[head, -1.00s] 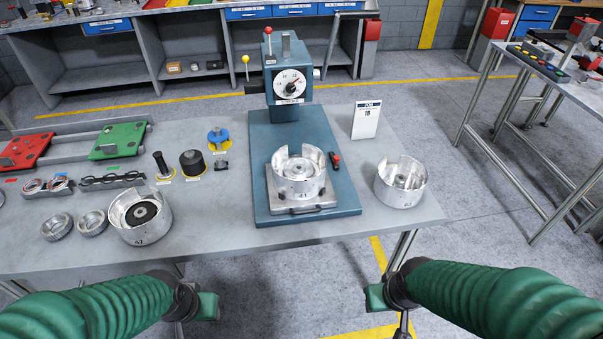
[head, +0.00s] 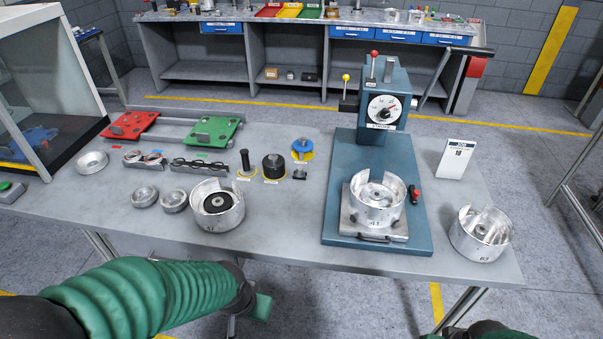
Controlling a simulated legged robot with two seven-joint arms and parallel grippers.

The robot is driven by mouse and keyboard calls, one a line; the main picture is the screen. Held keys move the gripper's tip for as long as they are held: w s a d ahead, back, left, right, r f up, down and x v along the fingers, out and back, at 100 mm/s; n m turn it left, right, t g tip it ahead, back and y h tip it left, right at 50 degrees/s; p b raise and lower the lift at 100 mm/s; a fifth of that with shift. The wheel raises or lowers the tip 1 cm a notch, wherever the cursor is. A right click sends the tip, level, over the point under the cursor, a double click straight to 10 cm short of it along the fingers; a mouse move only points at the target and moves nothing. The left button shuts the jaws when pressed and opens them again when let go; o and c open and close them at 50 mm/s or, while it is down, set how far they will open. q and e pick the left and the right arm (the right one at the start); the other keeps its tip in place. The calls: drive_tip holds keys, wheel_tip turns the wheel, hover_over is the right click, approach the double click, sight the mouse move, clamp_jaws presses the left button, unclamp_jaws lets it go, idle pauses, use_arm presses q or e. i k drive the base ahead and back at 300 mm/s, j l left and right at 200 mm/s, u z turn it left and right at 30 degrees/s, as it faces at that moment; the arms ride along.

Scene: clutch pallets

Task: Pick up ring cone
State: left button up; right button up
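No label that I can read marks the ring cone, so I cannot tell which part it is. Two small silver rings (head: 145,196) (head: 174,201) lie on the table left of an open-sided silver drum (head: 230,216) with a dark ring inside. Another silver ring (head: 92,162) lies farther left. Behind the drum stand a black-handled tool (head: 246,164), a black cylinder (head: 273,166) and a blue part (head: 303,148) on yellow bases. My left gripper (head: 262,308) is below the table's front edge, apart from everything; its fingers are unclear. My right gripper (head: 432,336) barely shows at the bottom edge.
A blue press (head: 386,98) holds a silver drum (head: 377,200) on its base; another drum (head: 481,235) stands right of it. Red (head: 131,124) and green (head: 212,132) plates lie at the back left. A glass-sided case (head: 48,95) is at far left. The table front is clear.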

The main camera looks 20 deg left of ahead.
sight(300, 172)
drive_tip(key=i+j+u, duration=0.35)
drive_tip(key=i+j, duration=0.25)
drive_tip(key=i+j+u, duration=0.35)
drive_tip(key=i, duration=0.35)
drive_tip(key=j, duration=0.1)
